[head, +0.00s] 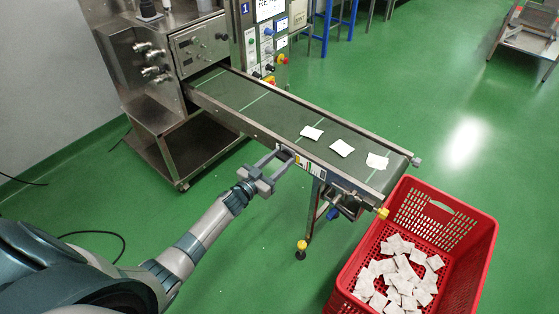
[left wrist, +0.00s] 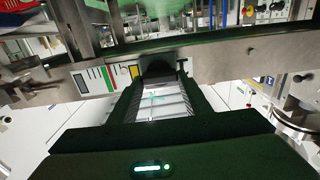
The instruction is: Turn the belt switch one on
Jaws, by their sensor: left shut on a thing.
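The conveyor belt (head: 255,103) runs from the steel machine toward the lower right. My left gripper (head: 279,163) is at the belt's near side rail, left of a panel with coloured labels (head: 311,168). The left wrist view shows the two dark fingers (left wrist: 160,82) reaching to the rail, shut on a dark part at their tips, which I take as belt switch one (left wrist: 158,68). The fingers hide most of it, and its turned position cannot be told. In the head view the switch is hidden by the gripper. My right gripper is not in view.
Three white teabags (head: 341,148) lie on the belt's right end. A red crate (head: 444,205) holding several teabags (head: 401,274) stands below that end. The steel machine (head: 135,80) with its controls is at the upper left. Green floor around my left arm is mostly clear.

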